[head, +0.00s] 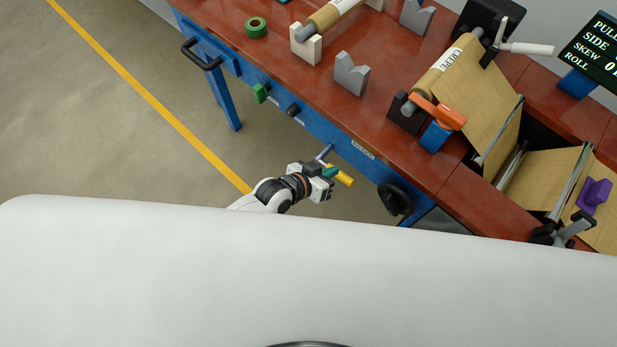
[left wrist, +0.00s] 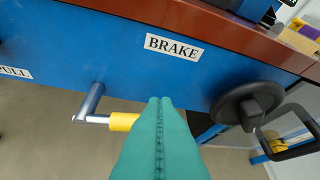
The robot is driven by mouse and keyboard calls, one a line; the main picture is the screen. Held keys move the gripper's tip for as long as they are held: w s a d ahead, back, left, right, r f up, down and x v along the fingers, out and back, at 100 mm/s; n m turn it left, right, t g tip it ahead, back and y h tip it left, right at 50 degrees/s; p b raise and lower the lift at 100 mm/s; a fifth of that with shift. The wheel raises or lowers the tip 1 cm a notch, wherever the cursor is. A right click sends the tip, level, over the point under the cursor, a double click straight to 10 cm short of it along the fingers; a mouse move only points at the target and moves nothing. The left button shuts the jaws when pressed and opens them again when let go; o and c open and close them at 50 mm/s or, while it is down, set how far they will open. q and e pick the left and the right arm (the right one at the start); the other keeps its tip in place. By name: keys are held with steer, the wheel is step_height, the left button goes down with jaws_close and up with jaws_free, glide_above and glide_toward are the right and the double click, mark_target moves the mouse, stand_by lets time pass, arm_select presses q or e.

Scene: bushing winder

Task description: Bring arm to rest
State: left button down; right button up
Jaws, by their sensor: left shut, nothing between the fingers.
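My left gripper (head: 329,172) is in front of the blue side of the bench, low near the crank. Its teal fingers are shut with nothing between them; in the left wrist view they fill the lower middle (left wrist: 160,101). The crank's yellow grip (head: 346,179) is right beside the fingertips; in the left wrist view the grip (left wrist: 123,122) shows just left of the fingers and is partly hidden by them. I cannot tell whether they touch. My right gripper is not in view.
The BRAKE label (left wrist: 174,47) is on the blue panel above the fingers. A black handwheel (head: 394,200) sticks out to the right. The red-brown bench top (head: 300,85) carries paper rolls and grey V-blocks. The floor (head: 90,110) to the left is clear.

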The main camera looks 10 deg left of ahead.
arm_select(q)
steer(key=v, duration=0.7)
steer(key=s+a+f+n+g+y+b, duration=0.1)
steer(key=s+a+f+y, duration=0.1)
steer(key=a+f, duration=0.45)
steer(key=s+a+f+y+b, duration=0.1)
steer(key=s+a+f+y, duration=0.15)
steer(key=f, duration=0.75)
steer(key=s+a+f+n+g+y+b, duration=0.1)
steer(key=s+a+f, duration=0.1)
steer(key=a+f, duration=0.45)
steer(key=s+a+f+g+y+b, duration=0.1)
steer(key=s+a+f+g, duration=0.1)
steer(key=s+f, duration=0.5)
steer(key=s+a+f+n+g+y, duration=0.1)
steer(key=s+a+f+g+y, duration=0.1)
steer(key=s+f, duration=0.6)
steer(key=s+g, duration=0.1)
steer(key=s, duration=0.6)
steer(key=shift+s+a+f+b, duration=0.15)
steer(key=shift+s+a+b, duration=0.15)
steer(key=shift+a+b, duration=0.05)
